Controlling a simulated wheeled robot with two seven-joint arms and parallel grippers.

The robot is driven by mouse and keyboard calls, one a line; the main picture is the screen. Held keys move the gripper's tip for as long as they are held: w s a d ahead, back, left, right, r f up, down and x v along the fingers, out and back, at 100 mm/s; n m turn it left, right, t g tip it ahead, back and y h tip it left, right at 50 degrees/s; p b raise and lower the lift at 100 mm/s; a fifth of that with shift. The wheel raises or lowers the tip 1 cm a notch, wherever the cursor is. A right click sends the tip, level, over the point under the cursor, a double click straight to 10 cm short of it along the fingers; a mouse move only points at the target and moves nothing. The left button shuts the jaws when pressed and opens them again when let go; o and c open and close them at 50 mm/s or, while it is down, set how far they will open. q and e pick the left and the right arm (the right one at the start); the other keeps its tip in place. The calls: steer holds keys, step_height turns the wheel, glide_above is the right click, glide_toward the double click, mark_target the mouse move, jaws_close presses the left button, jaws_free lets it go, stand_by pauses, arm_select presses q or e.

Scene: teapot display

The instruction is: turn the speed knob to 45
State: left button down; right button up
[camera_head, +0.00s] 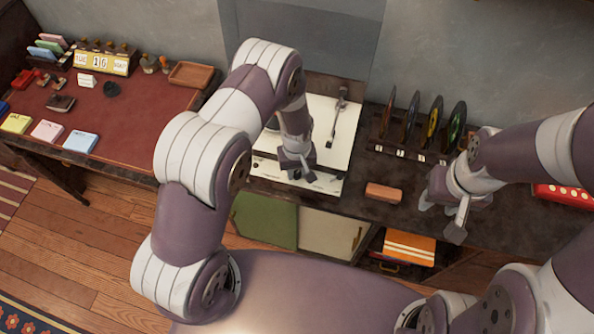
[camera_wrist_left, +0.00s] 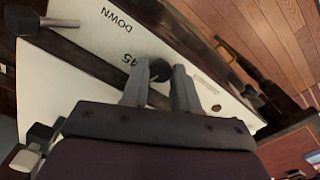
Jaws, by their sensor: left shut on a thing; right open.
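The white record player (camera_head: 343,157) stands on the dark cabinet behind my left arm. My left gripper (camera_head: 297,173) is at its front edge. In the left wrist view the left gripper (camera_wrist_left: 160,80) has its two fingers shut on a small black knob (camera_wrist_left: 160,70), the speed knob. The printed "45" is just left of the knob, and the word "DOWN" is further up. The knob's pointer is hidden, so its setting cannot be told. The fingers and arm hide the knob in the head view. My right gripper (camera_head: 446,206) is open and empty over the cabinet's right part.
The tonearm (camera_head: 338,112) lies on the right of the player. A rack with several upright records (camera_head: 411,125) stands to its right. A brown block (camera_head: 383,193) lies in front of the rack. A red-topped desk (camera_head: 130,120) with small items is at left.

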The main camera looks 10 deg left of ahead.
mark_target(297, 173)
arm_select(q)
steer(key=m+b, duration=0.1)
steer(key=m, duration=0.3)
steer(key=shift+w+m, duration=0.15)
steer(key=shift+m, duration=0.15)
steer(key=shift+r+m+b, duration=0.1)
steer(key=shift+m+b, duration=0.4)
steer(key=shift+m, duration=1.3)
steer(key=c, duration=0.9)
jaws_free()
steer(key=shift+o, duration=0.2)
step_height(297, 173, up, 13)
steer(key=b, duration=0.1)
steer(key=shift+f+b, duration=0.2)
steer(key=shift+b, duration=0.15)
